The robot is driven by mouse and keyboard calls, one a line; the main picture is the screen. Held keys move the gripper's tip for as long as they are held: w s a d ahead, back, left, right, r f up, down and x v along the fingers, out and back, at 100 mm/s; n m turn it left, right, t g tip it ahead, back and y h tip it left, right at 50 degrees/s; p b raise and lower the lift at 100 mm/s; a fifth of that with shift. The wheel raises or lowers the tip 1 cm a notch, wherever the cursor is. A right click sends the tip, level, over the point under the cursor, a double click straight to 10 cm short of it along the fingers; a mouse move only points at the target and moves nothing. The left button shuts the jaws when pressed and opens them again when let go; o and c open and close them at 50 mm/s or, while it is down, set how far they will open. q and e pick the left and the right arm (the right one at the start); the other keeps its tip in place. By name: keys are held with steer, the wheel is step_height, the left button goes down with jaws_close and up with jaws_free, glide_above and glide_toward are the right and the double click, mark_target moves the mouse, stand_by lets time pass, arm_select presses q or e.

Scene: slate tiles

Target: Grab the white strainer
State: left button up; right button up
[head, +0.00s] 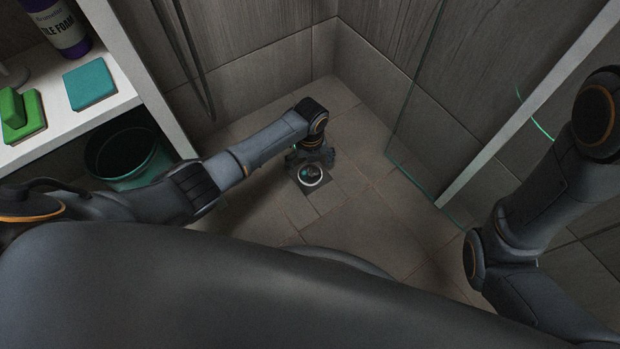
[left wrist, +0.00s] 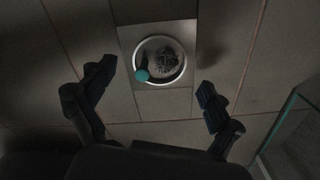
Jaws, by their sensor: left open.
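The white strainer (left wrist: 185,65) shows as a round, white-rimmed ring on a square floor plate (left wrist: 125,45) in the left wrist view. A dark tangled clump (left wrist: 168,57) and a small teal round-ended thing (left wrist: 142,75) lie within or over the ring. In the head view the strainer (head: 313,185) is on the floor at the gripper. My left gripper (left wrist: 157,79) is open, its fingers apart on either side of the ring, with nothing between them held. It points down in the head view (head: 311,160). My right gripper is out of view; only its arm shows.
A glass panel (head: 415,120) stands to the right of the tiled floor. A white shelf (head: 75,120) at left holds a teal sponge (head: 90,85), green sponges (head: 22,115) and a purple bottle (head: 60,25). A dark green bucket (head: 125,158) stands below it. Floor right of the strainer is clear.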

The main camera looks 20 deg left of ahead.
mark_target(310, 171)
arm_select(q)
step_height(310, 171, down, 4)
steer(key=shift+r+b, duration=0.2)
steer(key=shift+b, duration=1)
steer(key=c, duration=1.2)
